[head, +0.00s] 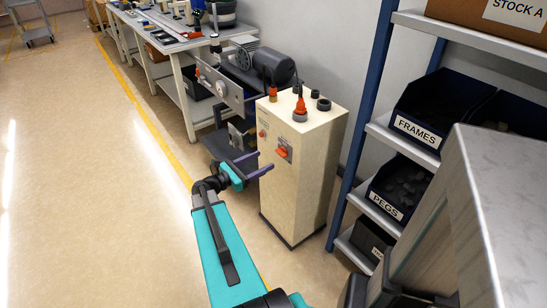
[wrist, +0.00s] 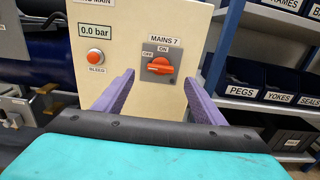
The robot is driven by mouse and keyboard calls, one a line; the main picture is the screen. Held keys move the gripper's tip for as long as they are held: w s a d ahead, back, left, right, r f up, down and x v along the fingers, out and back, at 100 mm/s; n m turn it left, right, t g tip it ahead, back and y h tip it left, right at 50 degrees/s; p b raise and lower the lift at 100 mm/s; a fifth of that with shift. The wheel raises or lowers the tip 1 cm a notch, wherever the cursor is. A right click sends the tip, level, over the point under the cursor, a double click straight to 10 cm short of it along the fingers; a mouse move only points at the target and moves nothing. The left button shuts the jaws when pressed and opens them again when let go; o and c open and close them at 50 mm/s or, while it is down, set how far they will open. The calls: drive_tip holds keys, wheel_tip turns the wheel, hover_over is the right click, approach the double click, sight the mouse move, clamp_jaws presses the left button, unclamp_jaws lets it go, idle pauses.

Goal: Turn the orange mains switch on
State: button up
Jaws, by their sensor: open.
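The orange mains switch (wrist: 160,68) sits on a grey plate under a "MAINS 7" label, on the front of a cream cabinet (head: 300,185). Its handle lies roughly horizontal, with small OFF and ON marks above it. In the head view the switch (head: 282,152) shows on the upper front of the cabinet. My gripper (head: 265,162) is open, with its purple fingers pointing at the cabinet front. In the wrist view the fingers stand left and right of the switch, with nothing between them but the view of it. I cannot tell whether they touch the cabinet.
A red button (wrist: 95,57) marked BLEED, under a "0.0 bar" display (wrist: 95,30), is left of the switch. A blue-framed shelf with a FRAMES bin (head: 417,131) and a PEGS bin (head: 386,204) stands right. Machinery (head: 240,75) is behind left. The floor at left is clear.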

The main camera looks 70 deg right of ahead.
sight(278, 153)
drive_tip(key=shift+x, duration=3.6)
